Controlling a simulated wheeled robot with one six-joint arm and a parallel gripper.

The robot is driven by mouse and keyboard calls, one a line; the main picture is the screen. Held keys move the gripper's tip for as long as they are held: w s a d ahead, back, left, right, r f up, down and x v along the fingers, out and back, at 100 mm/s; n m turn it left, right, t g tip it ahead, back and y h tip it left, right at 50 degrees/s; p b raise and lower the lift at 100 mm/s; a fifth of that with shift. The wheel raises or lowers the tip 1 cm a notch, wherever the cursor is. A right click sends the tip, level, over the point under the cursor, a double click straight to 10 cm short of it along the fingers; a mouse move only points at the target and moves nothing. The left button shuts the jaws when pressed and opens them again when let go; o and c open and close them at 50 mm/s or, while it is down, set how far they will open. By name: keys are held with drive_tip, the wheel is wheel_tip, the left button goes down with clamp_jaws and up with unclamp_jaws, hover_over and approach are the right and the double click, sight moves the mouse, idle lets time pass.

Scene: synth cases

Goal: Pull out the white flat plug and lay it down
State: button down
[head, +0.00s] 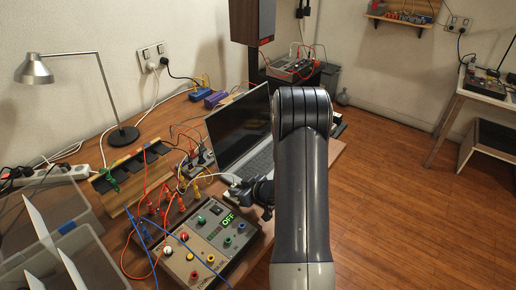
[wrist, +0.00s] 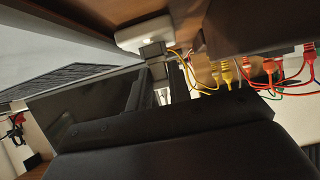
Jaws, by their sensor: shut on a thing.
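In the head view a small white piece of the plug (head: 236,182) shows at the fingertips, and a white cable (head: 210,174) runs left from there. My arm hides part of this area. I cannot tell whether the plug's pins are in a socket.
An open laptop (head: 241,127) stands close behind the gripper. A panel with a green "OFF" display (head: 210,243) and several coloured leads lies in front. A white power strip (head: 76,174), lamp (head: 122,135) and clear bins (head: 45,220) are at left. Floor is open at right.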

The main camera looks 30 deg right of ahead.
drive_tip(key=shift+r, duration=0.1)
drive_tip(key=shift+r+p, duration=1.65)
drive_tip(key=shift+r, duration=0.1)
